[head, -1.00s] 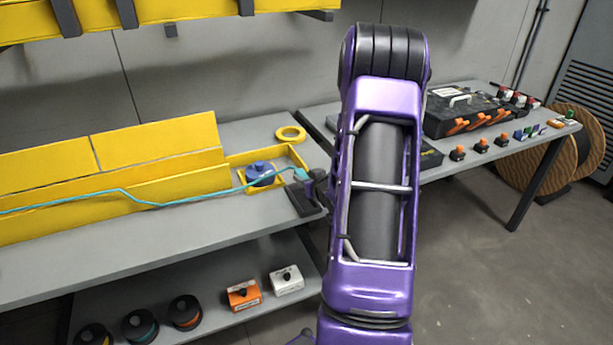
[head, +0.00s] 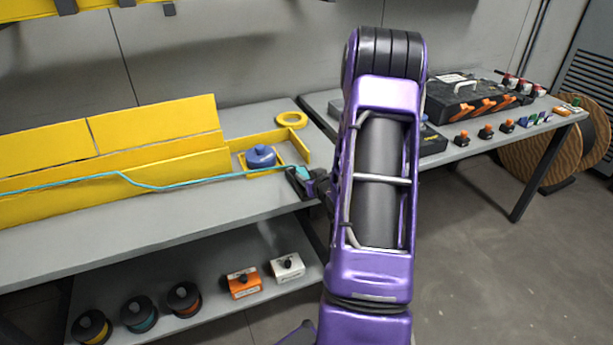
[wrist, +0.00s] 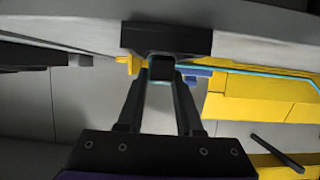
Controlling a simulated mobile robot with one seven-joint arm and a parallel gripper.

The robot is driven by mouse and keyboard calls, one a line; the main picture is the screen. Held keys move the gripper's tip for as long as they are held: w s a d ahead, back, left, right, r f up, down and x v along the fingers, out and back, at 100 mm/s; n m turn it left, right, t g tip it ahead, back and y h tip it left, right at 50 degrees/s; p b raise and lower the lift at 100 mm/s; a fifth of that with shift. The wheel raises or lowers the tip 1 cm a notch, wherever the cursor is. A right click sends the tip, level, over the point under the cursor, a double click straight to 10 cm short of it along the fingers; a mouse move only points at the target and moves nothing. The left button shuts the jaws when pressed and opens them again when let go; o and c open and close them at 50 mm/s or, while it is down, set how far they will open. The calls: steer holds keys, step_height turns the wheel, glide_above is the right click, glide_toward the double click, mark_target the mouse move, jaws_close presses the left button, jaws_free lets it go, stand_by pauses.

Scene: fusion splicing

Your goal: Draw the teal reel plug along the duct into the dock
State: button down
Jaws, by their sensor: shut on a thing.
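The teal plug (head: 303,173) is on the end of a teal cable (head: 150,187) that runs along the yellow duct (head: 170,168). My gripper (head: 314,185) is shut on the plug, at the right end of the bench. A small black block (head: 297,184), seemingly the dock, sits on the bench at the plug; whether the plug is seated in it is unclear. In the wrist view my fingers (wrist: 160,72) close around a dark piece with a teal edge, and the black block (wrist: 165,38) is right beyond them. The fingers partly hide the plug.
A blue domed part (head: 260,156) sits in a yellow-walled bay behind the plug. A yellow tape ring (head: 291,120) lies further back. Several reels and two small boxes stand on the lower shelf. A second table (head: 470,150) with a black case is at right.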

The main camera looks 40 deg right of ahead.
steer(key=shift+f+b, duration=0.6)
steer(key=shift+b, duration=0.05)
stand_by(0.3)
steer(key=shift+c, duration=2.4)
jaws_free()
steer(key=p+v, duration=0.1)
steer(key=v, duration=1.6)
steer(key=shift+s+p, duration=0.2)
steer(key=shift+p, duration=0.2)
